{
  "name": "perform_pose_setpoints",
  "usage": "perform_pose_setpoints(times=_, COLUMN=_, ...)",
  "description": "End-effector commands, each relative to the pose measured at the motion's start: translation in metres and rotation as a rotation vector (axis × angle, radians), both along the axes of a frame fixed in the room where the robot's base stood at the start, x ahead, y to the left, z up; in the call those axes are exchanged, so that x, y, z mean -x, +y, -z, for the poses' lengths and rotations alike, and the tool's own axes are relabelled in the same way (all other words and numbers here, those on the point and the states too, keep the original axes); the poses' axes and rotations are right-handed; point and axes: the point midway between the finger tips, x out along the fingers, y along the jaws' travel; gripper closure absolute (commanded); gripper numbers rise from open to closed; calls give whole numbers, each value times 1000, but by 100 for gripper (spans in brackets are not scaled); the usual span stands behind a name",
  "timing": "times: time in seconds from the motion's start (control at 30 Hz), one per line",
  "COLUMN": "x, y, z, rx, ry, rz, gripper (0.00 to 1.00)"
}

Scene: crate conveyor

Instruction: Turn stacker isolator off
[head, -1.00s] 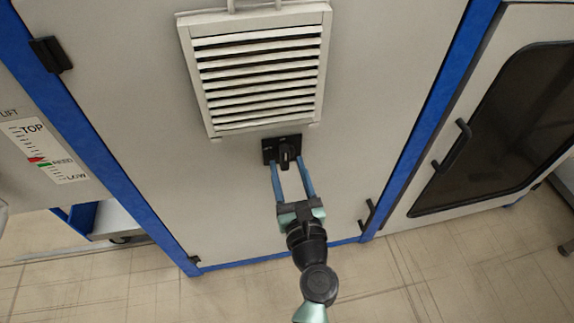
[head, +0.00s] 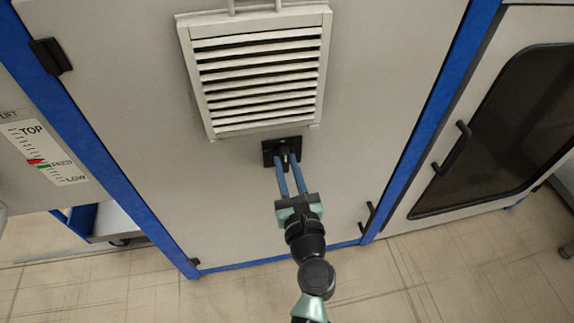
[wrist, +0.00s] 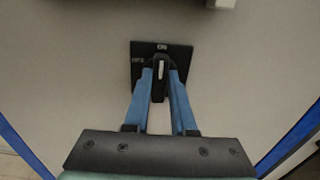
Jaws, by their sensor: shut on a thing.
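The stacker isolator is a black square plate (head: 267,153) with a black rotary knob, on the grey cabinet door just below the louvred vent. It also shows in the wrist view (wrist: 139,56), with an "ON" mark at the top and an "OFF" mark at the left. The knob (wrist: 160,84) stands upright, with its white line toward the ON mark. My gripper (head: 289,161) has its two blue fingers shut on the knob, one on each side; the fingers also show in the wrist view (wrist: 160,74). The fingertips hide part of the knob.
The louvred vent (head: 262,75) sticks out of the door just above the isolator. A black door handle (head: 367,217) is at lower right. A cabinet with a dark window (head: 500,130) stands at right, and a panel with a level scale (head: 47,152) at left.

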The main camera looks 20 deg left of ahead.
Motion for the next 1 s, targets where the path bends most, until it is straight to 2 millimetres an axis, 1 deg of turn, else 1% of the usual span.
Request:
perform_pose_setpoints(times=0.17, x=0, y=0, z=0, rx=13, ry=-9, rz=0, gripper=100)
perform_pose_setpoints(times=0.37, x=1, y=1, z=1, rx=78, ry=-53, rz=0, gripper=100)
perform_pose_setpoints(times=0.57, x=1, y=1, z=2, rx=202, ry=-137, rz=0, gripper=100)
perform_pose_setpoints(times=1.0, x=2, y=4, z=4, rx=548, ry=-371, rz=-1, gripper=100)
